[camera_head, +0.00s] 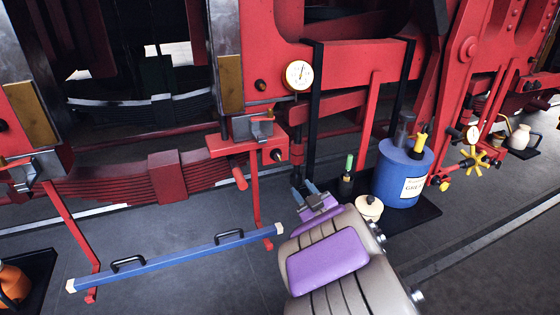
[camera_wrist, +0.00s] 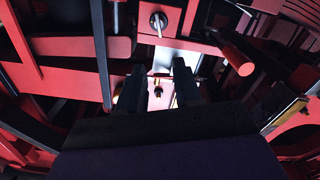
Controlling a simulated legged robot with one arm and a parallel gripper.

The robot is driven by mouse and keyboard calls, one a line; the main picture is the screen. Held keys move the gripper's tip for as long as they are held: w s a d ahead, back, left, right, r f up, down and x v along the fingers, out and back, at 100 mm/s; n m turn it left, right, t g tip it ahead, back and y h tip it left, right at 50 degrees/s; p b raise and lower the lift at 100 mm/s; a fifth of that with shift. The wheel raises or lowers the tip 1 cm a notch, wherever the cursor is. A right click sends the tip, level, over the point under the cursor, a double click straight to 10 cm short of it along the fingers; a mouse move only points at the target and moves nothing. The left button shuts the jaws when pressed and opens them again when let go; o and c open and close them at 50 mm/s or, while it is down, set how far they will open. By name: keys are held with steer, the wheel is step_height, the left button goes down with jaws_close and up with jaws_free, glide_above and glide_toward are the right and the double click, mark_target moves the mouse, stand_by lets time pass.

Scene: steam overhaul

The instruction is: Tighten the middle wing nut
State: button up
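My gripper (camera_head: 306,192) is at the end of my arm, low in front of the red frame and below the round white gauge. In the wrist view my gripper (camera_wrist: 160,82) shows two dark fingers standing apart, with a bright gap between them. A small dark piece with a yellowish part (camera_wrist: 158,91) appears in that gap, farther off; I cannot tell whether it is a wing nut. No finger is seen touching anything. I cannot make out the middle wing nut clearly in either view.
A white gauge (camera_head: 298,76) hangs above my gripper. A blue drum (camera_head: 402,174), a green-topped bottle (camera_head: 347,176) and a cream pot (camera_head: 369,208) stand close to its right. A yellow star knob (camera_head: 474,160) is far right.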

mark_target(280, 159)
steer(key=p+x, duration=0.4)
steer(key=x, duration=1.3)
steer(key=shift+w+f, duration=0.1)
steer(key=shift+c, duration=0.2)
jaws_close()
